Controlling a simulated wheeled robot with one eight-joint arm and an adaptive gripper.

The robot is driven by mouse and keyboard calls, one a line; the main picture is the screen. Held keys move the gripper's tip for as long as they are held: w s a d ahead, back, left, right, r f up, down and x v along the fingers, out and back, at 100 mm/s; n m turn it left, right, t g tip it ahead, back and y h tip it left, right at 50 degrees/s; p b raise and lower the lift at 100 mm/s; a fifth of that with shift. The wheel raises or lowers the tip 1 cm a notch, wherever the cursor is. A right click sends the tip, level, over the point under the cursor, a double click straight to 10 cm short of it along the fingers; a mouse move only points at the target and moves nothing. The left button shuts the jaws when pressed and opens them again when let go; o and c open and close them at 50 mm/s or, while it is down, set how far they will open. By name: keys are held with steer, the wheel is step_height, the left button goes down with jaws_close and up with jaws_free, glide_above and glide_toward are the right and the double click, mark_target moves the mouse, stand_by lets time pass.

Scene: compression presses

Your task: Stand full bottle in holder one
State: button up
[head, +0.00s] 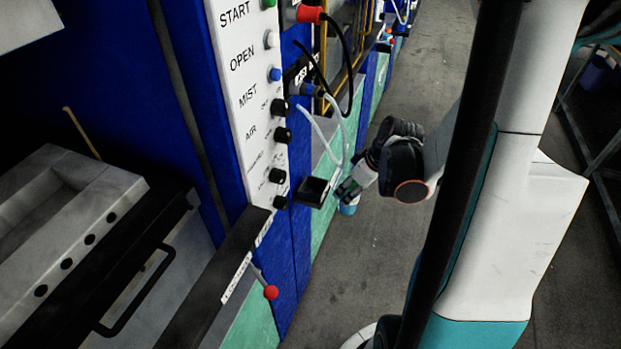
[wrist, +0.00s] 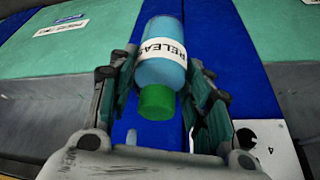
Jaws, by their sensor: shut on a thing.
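The bottle (wrist: 162,62) is light blue with a green cap and a white label reading "RELEA…". In the wrist view it lies between the fingers of my gripper (wrist: 160,90), which is shut on it. The cap points toward the wrist camera. In the head view my gripper (head: 352,188) is beside the blue and green machine front, and the bottle's light blue lower end (head: 348,209) shows below the fingers. A small black square bracket (head: 312,191) sticks out from the machine just left of my gripper. I cannot tell whether it is holder one.
A white control panel (head: 246,90) with buttons and black knobs stands left of my gripper. A black cable and pale hoses (head: 325,130) hang close above it. A red-knobbed lever (head: 270,292) juts out lower down. Grey floor (head: 350,285) is open on the right.

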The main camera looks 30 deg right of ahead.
steer(key=w+a+b, duration=0.1)
steer(key=w+a, duration=0.2)
steer(key=w, duration=0.9)
steer(key=shift+w+a, duration=0.25)
steer(key=shift+w, duration=0.05)
steer(key=b+x, duration=0.2)
steer(key=x, duration=0.1)
steer(key=shift+s+f, duration=0.1)
steer(key=shift+s, duration=0.15)
steer(key=c, duration=0.3)
steer(key=shift+f, duration=0.25)
jaws_close()
steer(key=o, duration=1.4)
jaws_free()
steer(key=shift+c, duration=0.2)
steer(key=shift+o, duration=0.7)
steer(key=shift+w+f, duration=0.1)
steer(key=shift+w, duration=0.1)
steer(key=shift+s, duration=0.15)
